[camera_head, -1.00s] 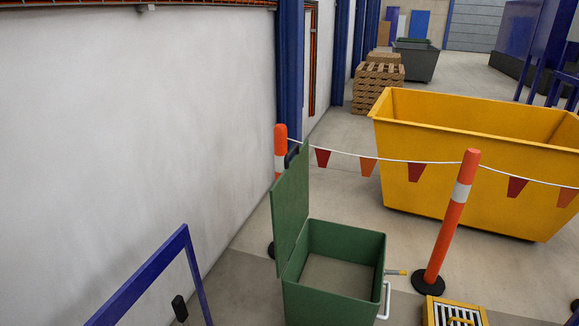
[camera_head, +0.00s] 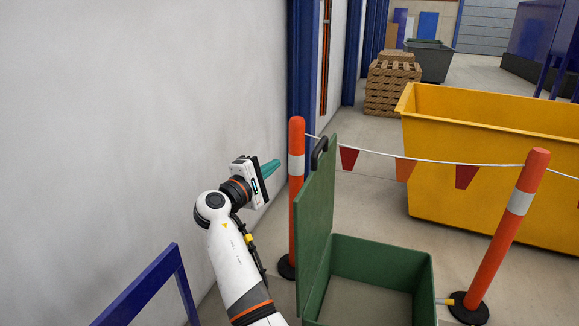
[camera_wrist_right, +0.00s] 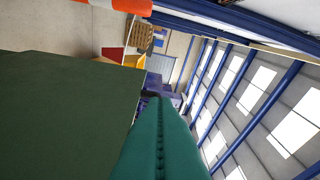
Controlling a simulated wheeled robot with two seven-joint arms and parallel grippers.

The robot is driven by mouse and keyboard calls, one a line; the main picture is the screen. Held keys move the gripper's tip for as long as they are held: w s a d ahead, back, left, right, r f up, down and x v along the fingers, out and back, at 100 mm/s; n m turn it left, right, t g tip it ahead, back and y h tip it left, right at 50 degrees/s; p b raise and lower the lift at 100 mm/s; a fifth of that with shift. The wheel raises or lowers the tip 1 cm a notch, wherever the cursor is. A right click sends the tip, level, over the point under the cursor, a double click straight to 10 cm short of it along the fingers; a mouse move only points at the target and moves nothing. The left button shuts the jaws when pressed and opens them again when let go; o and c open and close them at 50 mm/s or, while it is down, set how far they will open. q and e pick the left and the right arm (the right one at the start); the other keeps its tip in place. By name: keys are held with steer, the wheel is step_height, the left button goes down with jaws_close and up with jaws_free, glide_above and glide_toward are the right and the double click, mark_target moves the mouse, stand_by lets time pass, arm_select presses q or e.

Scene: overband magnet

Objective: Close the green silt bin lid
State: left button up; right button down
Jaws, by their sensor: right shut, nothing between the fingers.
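The green silt bin (camera_head: 376,262) stands on the floor at the lower right of the head view. Its green lid (camera_head: 315,225) is open and stands upright on the bin's left side, with a black handle (camera_head: 319,152) at its top. My right gripper (camera_head: 272,168) is raised to the left of the lid, beyond its left face, with teal fingers shut and empty. The fingers (camera_wrist_right: 160,145) fill the lower middle of the right wrist view, and the dark green lid (camera_wrist_right: 65,115) fills its left side. I cannot tell whether they touch. My left gripper is not in view.
Orange posts (camera_head: 297,200) (camera_head: 505,230) carry a flag rope (camera_head: 430,161) behind the bin. A yellow skip (camera_head: 480,160) stands beyond. The white wall (camera_head: 130,120) and a blue rail (camera_head: 140,290) are on the left.

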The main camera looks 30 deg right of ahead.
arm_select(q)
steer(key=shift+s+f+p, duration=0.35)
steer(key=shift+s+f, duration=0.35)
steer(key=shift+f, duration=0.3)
arm_select(e)
steer(key=w+d+r, duration=0.1)
steer(key=d, duration=1)
steer(key=shift+w, duration=0.2)
steer(key=shift+r, duration=0.1)
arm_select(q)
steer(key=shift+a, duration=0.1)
